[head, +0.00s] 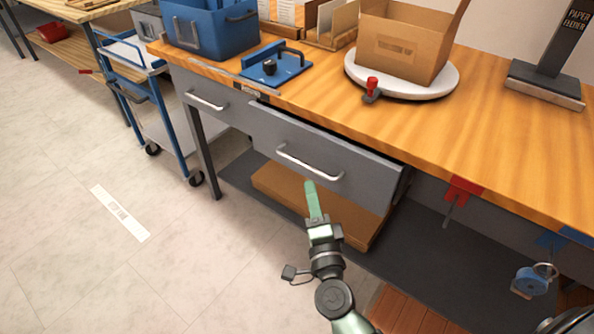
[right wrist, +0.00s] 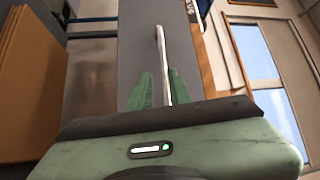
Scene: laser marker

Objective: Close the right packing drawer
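The right packing drawer (head: 330,150) is the grey drawer under the bench top. It stands pulled out, with its dark inside showing as a narrow gap at the top. Its pale bar handle (head: 300,160) is on the front; the handle also shows in the right wrist view (right wrist: 162,48). Contact with the bar is unclear. My left gripper is not in view.
The left drawer (head: 215,106) looks flush with the bench. A flat brown box (head: 275,188) lies on the lower shelf beneath the open drawer. A blue cart (head: 155,105) stands to the left. A cardboard box (head: 400,45) sits on a turntable (head: 440,88) on the bench.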

